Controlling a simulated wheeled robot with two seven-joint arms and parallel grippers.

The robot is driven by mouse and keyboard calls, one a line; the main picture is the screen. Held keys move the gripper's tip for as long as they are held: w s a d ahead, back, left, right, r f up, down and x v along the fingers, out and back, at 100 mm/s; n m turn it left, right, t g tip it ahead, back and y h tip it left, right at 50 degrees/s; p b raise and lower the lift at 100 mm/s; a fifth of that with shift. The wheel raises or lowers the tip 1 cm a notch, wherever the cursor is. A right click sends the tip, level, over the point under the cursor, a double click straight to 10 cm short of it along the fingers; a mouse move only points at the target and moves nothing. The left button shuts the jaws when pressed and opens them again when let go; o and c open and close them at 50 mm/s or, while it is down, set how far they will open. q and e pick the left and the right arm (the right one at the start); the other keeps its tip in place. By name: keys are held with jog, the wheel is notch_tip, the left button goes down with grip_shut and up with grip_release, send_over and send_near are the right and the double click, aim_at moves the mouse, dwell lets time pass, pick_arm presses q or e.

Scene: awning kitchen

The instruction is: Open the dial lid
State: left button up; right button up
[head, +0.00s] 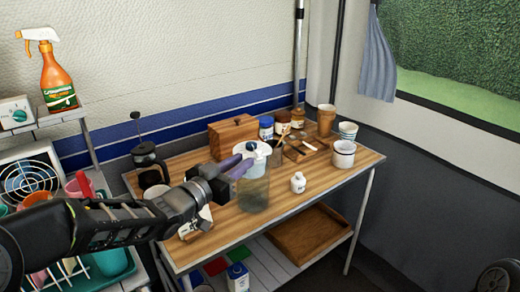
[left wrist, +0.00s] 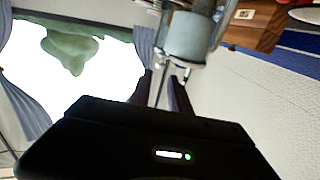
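A clear jar (head: 253,194) stands upright on the wooden table, with a pale blue-white lid (head: 257,150) on top. My left gripper (head: 246,166) reaches in from the left, its purple fingers apart at lid height, beside the lid's near left side. The fingers partly cover the jar's upper left. In the left wrist view, the view is turned over; the grey-blue lid (left wrist: 187,40) shows beyond the fingertips of my left gripper (left wrist: 168,78). A gap shows between the fingers, with nothing clearly held. I cannot tell whether a finger touches the lid. My right gripper is not in view.
A wooden box (head: 233,135) stands behind the jar, a French press (head: 148,165) to the left.

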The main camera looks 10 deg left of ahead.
aim_at(256, 152)
pick_arm(q)
jog(key=shift+x, duration=3.95)
jog(key=shift+c, duration=0.2)
grip_shut()
